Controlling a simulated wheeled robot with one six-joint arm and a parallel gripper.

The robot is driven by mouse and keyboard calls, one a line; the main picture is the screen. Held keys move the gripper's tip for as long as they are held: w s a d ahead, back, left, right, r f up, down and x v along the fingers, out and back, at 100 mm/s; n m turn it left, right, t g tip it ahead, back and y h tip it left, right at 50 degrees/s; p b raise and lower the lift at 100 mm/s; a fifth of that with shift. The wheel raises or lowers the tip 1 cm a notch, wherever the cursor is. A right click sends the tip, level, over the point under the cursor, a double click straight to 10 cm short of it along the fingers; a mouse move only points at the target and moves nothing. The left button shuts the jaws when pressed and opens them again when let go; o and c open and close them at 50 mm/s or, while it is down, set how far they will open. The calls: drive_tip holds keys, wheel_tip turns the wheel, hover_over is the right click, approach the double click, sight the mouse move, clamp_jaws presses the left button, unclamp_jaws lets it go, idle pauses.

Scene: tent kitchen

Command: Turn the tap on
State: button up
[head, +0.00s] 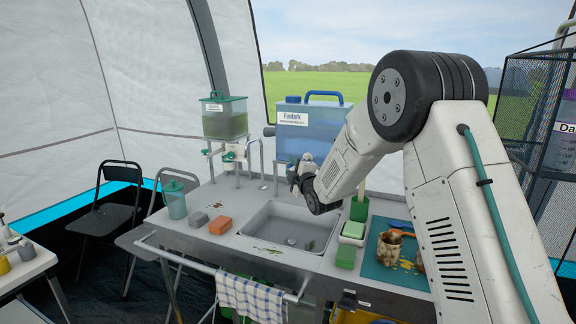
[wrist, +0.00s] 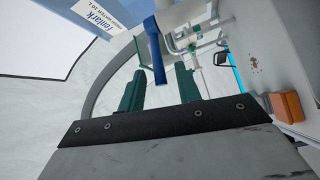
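A blue lever (wrist: 159,58), which looks like the tap handle, reaches down between my fingers. My gripper (wrist: 158,78) is open, with a green finger on each side of the lever and a visible gap on both sides. In the head view my gripper (head: 305,178) is over the back of the sink, partly hidden by my arm. The lever cannot be made out in the head view.
A blue water container (head: 292,120) stands behind the sink, and a green-lidded dispenser (head: 225,120) on a stand is to its left. An orange sponge (head: 220,226) lies left of the basin. A green block (head: 346,256) and a teal mat (head: 384,270) are on the right.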

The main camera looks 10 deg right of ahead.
drive_tip(key=w, duration=0.3)
drive_tip(key=shift+w+a+r, duration=0.1)
drive_tip(key=shift+w+a, duration=0.2)
drive_tip(key=shift+w, duration=0.05)
